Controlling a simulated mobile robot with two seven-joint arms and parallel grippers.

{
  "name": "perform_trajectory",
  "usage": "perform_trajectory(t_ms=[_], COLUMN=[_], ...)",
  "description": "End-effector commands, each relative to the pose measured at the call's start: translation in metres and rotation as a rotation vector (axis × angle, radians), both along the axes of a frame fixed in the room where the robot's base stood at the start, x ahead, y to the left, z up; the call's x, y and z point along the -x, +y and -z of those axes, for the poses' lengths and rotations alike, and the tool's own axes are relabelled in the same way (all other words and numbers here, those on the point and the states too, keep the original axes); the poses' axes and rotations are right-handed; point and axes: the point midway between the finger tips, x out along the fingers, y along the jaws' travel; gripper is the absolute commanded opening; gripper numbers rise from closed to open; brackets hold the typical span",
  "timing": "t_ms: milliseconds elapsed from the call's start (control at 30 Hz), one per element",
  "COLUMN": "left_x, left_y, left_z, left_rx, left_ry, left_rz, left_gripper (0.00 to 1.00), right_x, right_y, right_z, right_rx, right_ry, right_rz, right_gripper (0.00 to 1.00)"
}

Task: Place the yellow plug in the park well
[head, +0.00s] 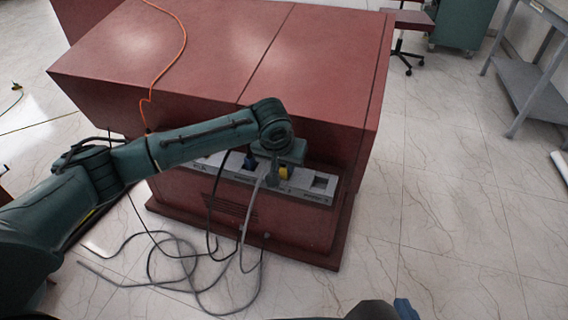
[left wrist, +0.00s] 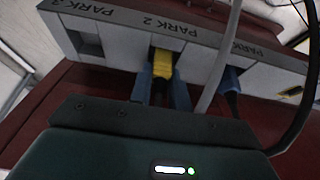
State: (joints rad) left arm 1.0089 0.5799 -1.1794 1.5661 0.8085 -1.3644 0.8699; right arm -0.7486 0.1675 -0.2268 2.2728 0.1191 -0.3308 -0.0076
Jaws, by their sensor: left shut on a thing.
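The yellow plug (left wrist: 162,66) is between the blue fingers of my left gripper (left wrist: 161,88), which is shut on it. Its front end is at the well marked PARK 2 (left wrist: 157,45), in line with the opening; I cannot tell how deep it sits. In the head view the yellow plug (head: 284,174) shows just beside my left gripper (head: 276,176), at the pale panel (head: 305,190) on the red cabinet. The well toward PARK 3 (left wrist: 88,42) is empty. My right gripper (head: 404,308) seems to show only as a blue tip at the bottom edge.
A blue plug (left wrist: 231,80) sits in the neighbouring well. A grey cable (left wrist: 221,55) and a black cable (left wrist: 303,95) pass close to my left gripper. Loose cables (head: 190,275) lie on the floor before the red cabinet (head: 210,60).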

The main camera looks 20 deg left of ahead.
Motion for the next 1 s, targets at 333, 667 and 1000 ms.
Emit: perform_trajectory(t_ms=[333, 667, 1000], left_x=[0.0, 0.0, 0.008], left_y=[0.0, 0.0, 0.001], left_z=[0.002, 0.002, -0.025], left_rx=[0.0, 0.0, 0.001], left_ry=[0.001, 0.0, -0.002], left_rz=[-0.001, -0.001, 0.0], left_gripper=[0.24, 0.4, 0.4], right_x=[0.001, 0.003, 0.003], right_y=[0.001, 0.003, 0.003], right_z=[-0.001, 0.004, -0.001], right_rx=[-0.001, 0.0, -0.001], right_ry=[0.005, 0.017, 0.019], right_rz=[-0.004, -0.009, -0.01], right_gripper=[0.0, 0.0, 0.0])
